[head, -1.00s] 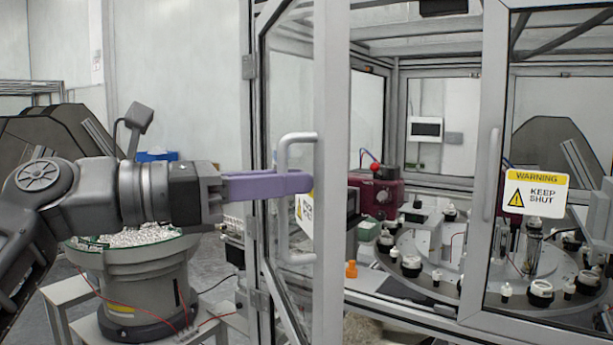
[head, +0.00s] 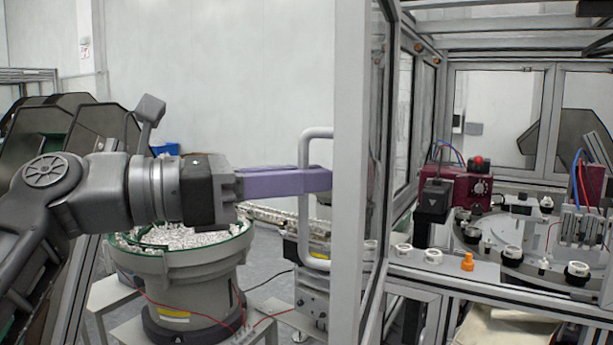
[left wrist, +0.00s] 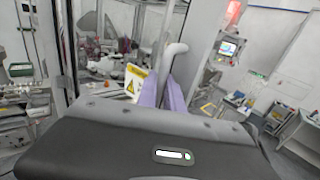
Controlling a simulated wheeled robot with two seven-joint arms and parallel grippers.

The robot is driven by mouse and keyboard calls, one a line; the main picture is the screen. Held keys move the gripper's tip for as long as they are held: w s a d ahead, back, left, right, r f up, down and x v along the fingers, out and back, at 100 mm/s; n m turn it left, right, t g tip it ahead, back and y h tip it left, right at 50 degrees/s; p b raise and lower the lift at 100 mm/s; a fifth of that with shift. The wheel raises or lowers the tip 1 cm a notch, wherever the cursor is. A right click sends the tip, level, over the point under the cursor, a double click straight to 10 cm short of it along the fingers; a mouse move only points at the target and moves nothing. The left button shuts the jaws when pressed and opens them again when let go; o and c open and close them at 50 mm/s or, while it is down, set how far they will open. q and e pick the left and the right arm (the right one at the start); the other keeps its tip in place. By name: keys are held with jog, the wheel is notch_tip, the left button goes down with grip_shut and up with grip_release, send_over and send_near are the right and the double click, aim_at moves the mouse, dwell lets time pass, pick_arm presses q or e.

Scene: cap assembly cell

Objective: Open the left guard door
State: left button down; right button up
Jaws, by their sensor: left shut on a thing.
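The left guard door (head: 349,190) stands swung out from the cell and shows almost edge-on in the head view. Its pale bar handle (head: 303,225) is on the left side of the frame. My left gripper (head: 318,179), with purple fingers, is shut on the upright bar of the handle. In the left wrist view the handle (left wrist: 173,55) rises between the two purple fingers, beside a yellow and white warning sign (left wrist: 135,82). My right gripper is in neither view.
Inside the cell are a dark red unit (head: 462,185), a round turntable (head: 500,250) with fixtures, and an orange piece (head: 467,262) near the front edge. A bowl feeder (head: 180,265) full of small parts stands left, below my left arm.

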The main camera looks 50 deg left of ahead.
pick_arm(q)
jog(key=shift+s+a, duration=0.1)
jog(key=shift+a, duration=0.05)
jog(key=c, duration=1.5)
grip_release()
jog(key=v, duration=0.7)
jog(key=shift+s+b, duration=0.3)
jog(key=shift+b, duration=0.15)
